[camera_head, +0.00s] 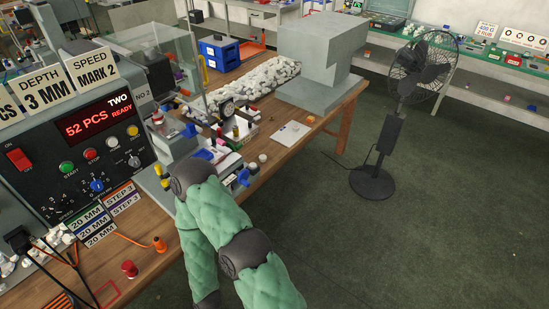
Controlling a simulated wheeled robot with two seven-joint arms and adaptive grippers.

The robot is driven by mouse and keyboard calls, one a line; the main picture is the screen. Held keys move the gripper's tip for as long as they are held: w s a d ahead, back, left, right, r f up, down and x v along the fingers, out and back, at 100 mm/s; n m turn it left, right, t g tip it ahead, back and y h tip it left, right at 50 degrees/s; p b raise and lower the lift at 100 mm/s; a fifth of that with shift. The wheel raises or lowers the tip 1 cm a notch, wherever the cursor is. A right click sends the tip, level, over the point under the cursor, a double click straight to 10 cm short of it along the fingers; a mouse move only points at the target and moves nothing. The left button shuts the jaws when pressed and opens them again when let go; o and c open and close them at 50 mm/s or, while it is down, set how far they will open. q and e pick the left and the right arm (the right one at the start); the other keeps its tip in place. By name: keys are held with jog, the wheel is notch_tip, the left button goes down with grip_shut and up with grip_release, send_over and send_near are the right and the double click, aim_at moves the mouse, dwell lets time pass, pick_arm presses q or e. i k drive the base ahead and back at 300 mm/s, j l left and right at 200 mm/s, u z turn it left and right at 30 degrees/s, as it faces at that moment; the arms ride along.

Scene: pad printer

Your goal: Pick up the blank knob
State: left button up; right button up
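Small white pieces that look like blank knobs lie in a wide heap (262,78) on the wooden bench. A single small white round piece (263,158) sits apart near the bench's right edge, beside the printing fixture; it is too small to tell if it is blank. A green-padded arm of mine rises from the bottom middle and covers part of the fixture and bench. I cannot tell which arm it is. Neither gripper can be made out, and I see no knob held.
The control box (75,140) with a "52 PCS READY" display stands at left. A grey block-shaped machine (320,60) and a blue crate (219,54) stand farther back on the bench. A black fan (390,135) stands on the floor at right, with open floor around it.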

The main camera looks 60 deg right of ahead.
aim_at(262, 158)
jog(key=z, duration=1.9)
jog(key=u, duration=1.4)
jog(key=i+l+u, duration=0.1)
jog(key=l+u, duration=1.15)
jog(key=k+l+u, duration=0.15)
jog(key=l+u, duration=0.25)
jog(key=k+l+u, duration=0.15)
jog(key=l+u, duration=0.3)
